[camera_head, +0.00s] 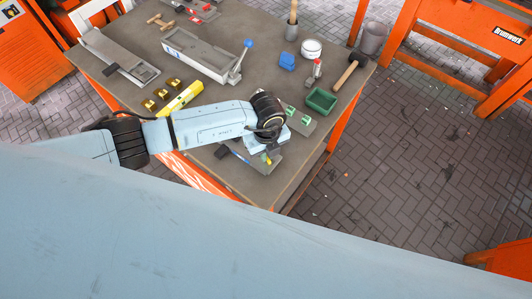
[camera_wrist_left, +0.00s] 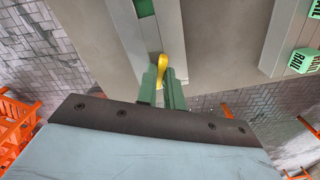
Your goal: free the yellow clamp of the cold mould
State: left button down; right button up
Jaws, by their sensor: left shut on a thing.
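The mould is a long grey block (camera_wrist_left: 150,35) with a green strip (camera_wrist_left: 144,8) in it, seen in the left wrist view. In the head view the mould (camera_head: 268,168) lies at the table's front corner, partly hidden by my left arm. The yellow clamp (camera_wrist_left: 163,62) is at the near end of the mould, and only its yellow part shows. My left gripper (camera_wrist_left: 163,80) has its green fingers shut on this yellow part. My right gripper is not in view.
A grey board with green blocks (camera_wrist_left: 303,60) labelled RAIL lies to the right of the mould. A green tray (camera_head: 321,101), a mallet (camera_head: 346,75) and a long grey mould with a blue-knobbed lever (camera_head: 202,55) stand farther back on the table (camera_head: 225,95).

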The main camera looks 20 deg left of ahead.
pick_arm(q)
jog(key=shift+n, duration=0.8)
jog(key=shift+p, duration=0.35)
jog(key=shift+r+n+p, duration=0.1)
jog(key=shift+n+p, duration=0.35)
jog(key=shift+n, duration=0.55)
jog(key=shift+n+p, duration=0.35)
jog(key=shift+n, duration=0.65)
jog(key=c, duration=1.4)
grip_release()
jog(key=shift+o, duration=0.2)
